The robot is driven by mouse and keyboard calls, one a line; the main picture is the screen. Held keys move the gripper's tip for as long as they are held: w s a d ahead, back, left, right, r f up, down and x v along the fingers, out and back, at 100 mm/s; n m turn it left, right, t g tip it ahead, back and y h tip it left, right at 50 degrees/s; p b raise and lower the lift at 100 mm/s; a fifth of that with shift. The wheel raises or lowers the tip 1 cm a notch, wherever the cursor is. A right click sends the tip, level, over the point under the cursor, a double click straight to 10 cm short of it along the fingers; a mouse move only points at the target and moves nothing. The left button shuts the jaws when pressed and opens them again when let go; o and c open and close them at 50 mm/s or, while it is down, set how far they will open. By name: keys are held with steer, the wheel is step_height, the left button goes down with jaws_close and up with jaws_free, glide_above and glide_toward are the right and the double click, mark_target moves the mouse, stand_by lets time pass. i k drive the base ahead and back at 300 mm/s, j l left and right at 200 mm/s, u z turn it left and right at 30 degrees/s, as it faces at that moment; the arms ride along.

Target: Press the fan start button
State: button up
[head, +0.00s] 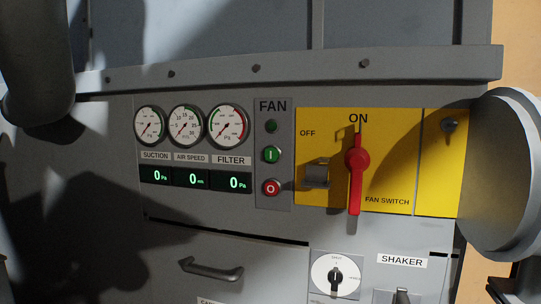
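The FAN strip (273,196) is a grey vertical panel in the middle of the head view. It carries a dark green lamp or button (271,126) at the top, a green button marked I (271,155) in the middle and a red button marked O (271,188) at the bottom. Nothing covers these. To the right, the red fan switch handle (357,175) stands upright on a yellow plate, in line with the ON label. My gripper's fingers do not show in this view.
Three round gauges (186,125) sit left of the strip, above displays (192,178) reading 0. A large grey cylinder (506,175) stands out at the right. A ledge (270,72) runs above.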

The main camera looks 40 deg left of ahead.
mark_target(272, 154)
steer(key=i+j, duration=0.25)
steer(key=i, duration=0.15)
steer(key=i+j, duration=0.25)
steer(key=i, duration=0.15)
steer(key=u, duration=1.75)
